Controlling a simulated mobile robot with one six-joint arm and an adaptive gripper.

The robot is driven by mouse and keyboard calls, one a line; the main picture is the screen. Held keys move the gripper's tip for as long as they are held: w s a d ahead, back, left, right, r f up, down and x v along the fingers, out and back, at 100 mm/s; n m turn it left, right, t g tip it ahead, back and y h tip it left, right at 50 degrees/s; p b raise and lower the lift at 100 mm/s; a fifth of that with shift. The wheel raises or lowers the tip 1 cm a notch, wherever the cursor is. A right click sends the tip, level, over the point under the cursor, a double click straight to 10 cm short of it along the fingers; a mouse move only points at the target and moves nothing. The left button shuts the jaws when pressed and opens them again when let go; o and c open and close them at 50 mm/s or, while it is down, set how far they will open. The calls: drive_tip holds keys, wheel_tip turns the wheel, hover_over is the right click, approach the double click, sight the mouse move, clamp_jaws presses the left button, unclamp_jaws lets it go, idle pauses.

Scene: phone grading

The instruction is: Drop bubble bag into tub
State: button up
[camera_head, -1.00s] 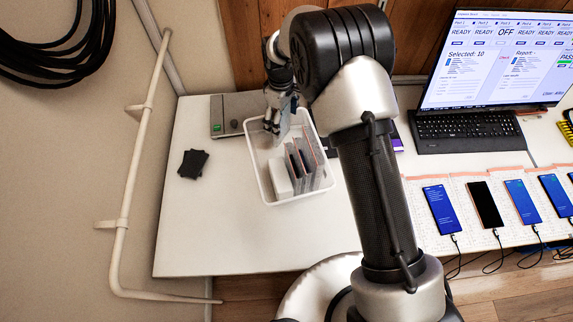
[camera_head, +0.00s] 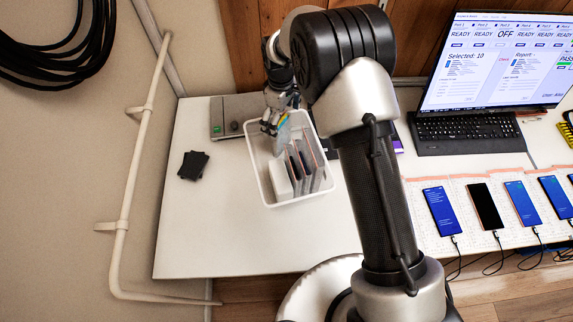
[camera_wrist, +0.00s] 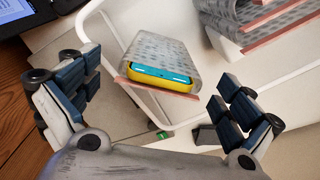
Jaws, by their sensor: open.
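A grey bubble bag (camera_wrist: 160,52) with a pink edge lies between my spread fingers in the wrist view. A yellow and teal phone shows at its open end. In the head view the bag (camera_head: 284,135) shows at the far end of the white tub (camera_head: 262,185), below my gripper. My gripper (camera_head: 271,128) is open over the tub's far left part. In the wrist view the fingers (camera_wrist: 150,100) stand clear of the bag on both sides. I cannot tell whether the bag rests on the tub floor.
Several other grey bags (camera_head: 305,168) and a white block (camera_head: 280,180) stand in the near part of the tub. A grey flat device (camera_head: 235,108) and black pads (camera_head: 193,165) lie to the left. Phones (camera_head: 441,210), a keyboard (camera_head: 468,133) and a screen (camera_head: 500,60) are at the right.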

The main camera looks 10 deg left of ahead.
wheel_tip(320, 180, up, 12)
drive_tip(key=shift+f, duration=0.2)
idle(0.4)
drive_tip(key=s+d+r+m+t, duration=0.1)
drive_tip(key=s+d+r+m, duration=0.3)
drive_tip(key=d+r, duration=0.45)
drive_tip(key=s+d+r+m+t, duration=0.1)
drive_tip(key=s+d+r+m, duration=0.2)
drive_tip(key=s+d+r, duration=0.5)
drive_tip(key=s+d+m+t, duration=0.1)
drive_tip(key=s+d+m, duration=0.2)
drive_tip(key=s, duration=0.6)
drive_tip(key=s+d+m+t, duration=0.1)
drive_tip(key=s+d+m, duration=0.3)
drive_tip(key=s, duration=0.5)
drive_tip(key=shift+d+r+t, duration=0.25)
drive_tip(key=shift+d+t, duration=0.05)
drive_tip(key=shift+d, duration=0.95)
